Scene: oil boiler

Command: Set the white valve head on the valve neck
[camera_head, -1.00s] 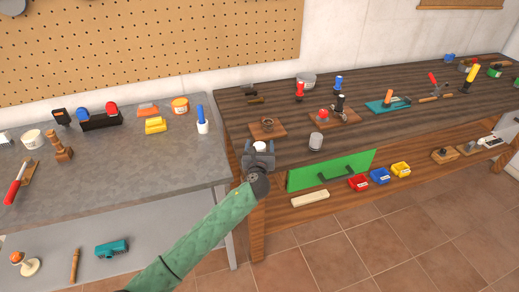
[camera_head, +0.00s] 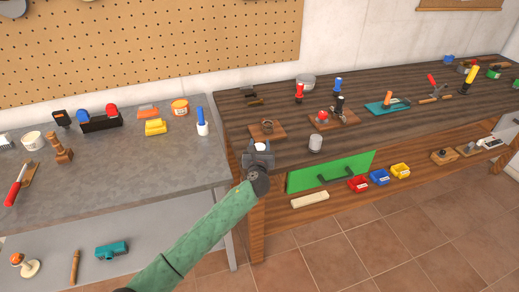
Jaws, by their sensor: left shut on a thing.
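My left gripper (camera_head: 259,156) is at the front left edge of the dark wooden bench. It is shut on a small white piece, which looks like the white valve head (camera_head: 260,147); only its top shows between the fingers. Just beyond the gripper, a brown fitting, which looks like the valve neck (camera_head: 267,126), stands on a small wooden board (camera_head: 279,133). In the picture the white piece is just below the fitting and apart from it. Its height above the bench is hard to tell. My right gripper is not in view.
A pale grey cylinder (camera_head: 315,143) stands to the right of the gripper. Another board with red and black handled parts (camera_head: 334,118) is farther right. The grey table (camera_head: 120,180) adjoins at left.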

